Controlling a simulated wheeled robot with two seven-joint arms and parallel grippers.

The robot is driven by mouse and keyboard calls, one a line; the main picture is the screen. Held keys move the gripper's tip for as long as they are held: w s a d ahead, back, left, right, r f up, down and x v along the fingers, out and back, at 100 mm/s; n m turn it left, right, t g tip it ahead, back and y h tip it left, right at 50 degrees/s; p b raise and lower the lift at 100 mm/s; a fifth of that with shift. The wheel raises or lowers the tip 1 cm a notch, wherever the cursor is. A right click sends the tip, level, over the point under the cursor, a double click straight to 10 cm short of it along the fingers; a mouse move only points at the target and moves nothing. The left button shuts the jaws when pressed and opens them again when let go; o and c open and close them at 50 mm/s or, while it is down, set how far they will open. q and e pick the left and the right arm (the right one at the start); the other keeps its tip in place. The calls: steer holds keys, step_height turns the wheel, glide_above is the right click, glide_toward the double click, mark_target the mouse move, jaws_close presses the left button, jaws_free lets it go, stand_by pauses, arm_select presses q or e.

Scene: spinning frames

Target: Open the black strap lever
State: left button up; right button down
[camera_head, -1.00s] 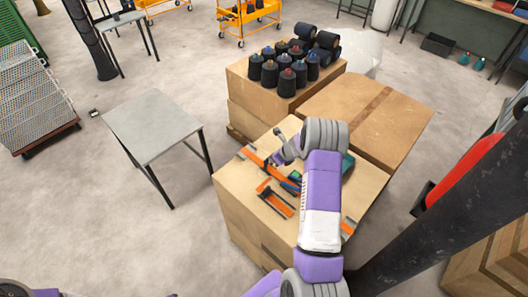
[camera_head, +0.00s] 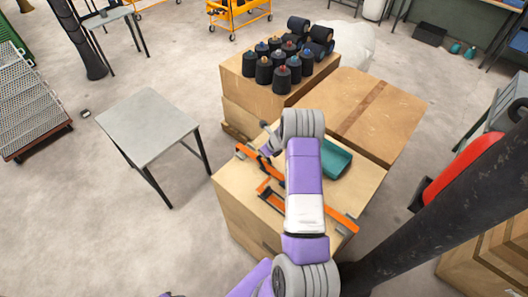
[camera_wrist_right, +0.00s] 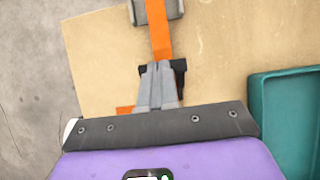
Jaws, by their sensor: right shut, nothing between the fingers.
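An orange strap (camera_head: 247,152) lies across the top of a cardboard box, and it shows in the right wrist view (camera_wrist_right: 159,32). The black strap lever (camera_wrist_right: 180,72) shows as dark edges on both sides of my right gripper (camera_wrist_right: 158,66), whose fingers are shut and cover its middle. In the head view, my right gripper (camera_head: 265,148) is over the strap at the box's left part, small and partly hidden by its wrist. I cannot tell whether the fingers touch the lever. My left gripper is out of view.
A teal tray (camera_head: 336,160) sits on the box to the right of my wrist. Dark thread cones (camera_head: 281,80) stand on a box behind. A taped carton (camera_head: 365,110) is at the right. A grey table (camera_head: 147,122) stands left, with open floor between.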

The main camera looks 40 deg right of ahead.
steer(key=shift+w, duration=0.15)
stand_by(0.4)
steer(key=w+r+p+v, duration=0.1)
steer(key=w+p+v, duration=0.1)
steer(key=v, duration=1)
steer(key=shift+r+p, duration=0.3)
steer(key=shift+r, duration=0.3)
steer(key=shift+w+a, duration=0.1)
steer(key=shift+w, duration=0.05)
